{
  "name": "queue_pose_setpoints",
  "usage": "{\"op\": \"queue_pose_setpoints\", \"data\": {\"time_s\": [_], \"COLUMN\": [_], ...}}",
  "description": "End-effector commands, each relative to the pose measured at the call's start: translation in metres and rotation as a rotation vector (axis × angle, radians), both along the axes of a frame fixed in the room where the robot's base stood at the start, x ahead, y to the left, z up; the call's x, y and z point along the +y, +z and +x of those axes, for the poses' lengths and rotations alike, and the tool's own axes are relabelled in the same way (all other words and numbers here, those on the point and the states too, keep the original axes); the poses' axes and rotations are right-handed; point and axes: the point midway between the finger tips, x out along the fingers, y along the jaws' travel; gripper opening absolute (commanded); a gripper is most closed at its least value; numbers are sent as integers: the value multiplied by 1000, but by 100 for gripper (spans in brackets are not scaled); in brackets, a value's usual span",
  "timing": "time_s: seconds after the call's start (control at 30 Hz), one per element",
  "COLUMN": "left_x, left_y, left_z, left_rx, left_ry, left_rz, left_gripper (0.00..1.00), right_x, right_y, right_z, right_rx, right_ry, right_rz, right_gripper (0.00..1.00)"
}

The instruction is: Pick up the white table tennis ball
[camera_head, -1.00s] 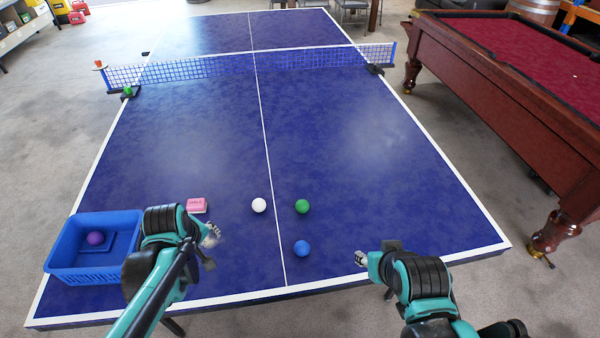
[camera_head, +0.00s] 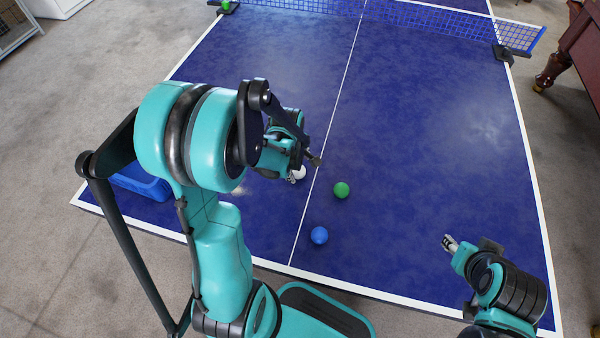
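The white table tennis ball (camera_head: 300,172) sits on the blue table tennis table (camera_head: 400,130), just left of the white centre line, partly hidden by my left gripper. My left gripper (camera_head: 294,179) is right at the ball, reaching in from the left over the table; its fingers are mostly hidden by its own arm, so whether it is open or closed on the ball does not show. My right gripper (camera_head: 447,241) is over the right front part of the table, away from the balls, with nothing visible in it; its fingertips are small.
A green ball (camera_head: 342,190) and a blue ball (camera_head: 319,235) lie right of and nearer than the white ball. The blue basket (camera_head: 142,183) at the left is mostly hidden behind my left arm. The net (camera_head: 440,20) crosses the far side.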

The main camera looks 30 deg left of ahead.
Motion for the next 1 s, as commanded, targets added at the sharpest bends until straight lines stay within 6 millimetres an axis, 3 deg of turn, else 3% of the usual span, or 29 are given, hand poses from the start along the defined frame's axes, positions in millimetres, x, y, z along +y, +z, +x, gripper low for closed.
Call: {"op": "queue_pose_setpoints", "data": {"time_s": [0.03, 0.13, 0.37, 0.4, 0.57, 1.0], "left_x": [2, 1, 1, 1, 1, 1], "left_y": [-14, -26, -28, -28, -28, -24], "left_z": [2, 5, 5, 5, 5, 5], "left_rx": [0, 0, 0, 0, 0, 0], "left_ry": [1, 0, -1, -1, -1, -1], "left_rz": [0, 0, 0, 0, 0, 0], "left_gripper": [66, 66, 66, 63, 22, 21], "right_x": [0, 0, 0, 0, 0, 0], "right_y": [-11, -17, -15, -15, -15, -13], "right_z": [0, 0, 0, 0, 0, 0], "right_rx": [0, 0, 0, 0, 0, 0], "right_ry": [0, 0, 0, 0, 0, 0], "right_rz": [0, 0, 0, 0, 0, 0], "right_gripper": [40, 40, 40, 40, 40, 40]}}
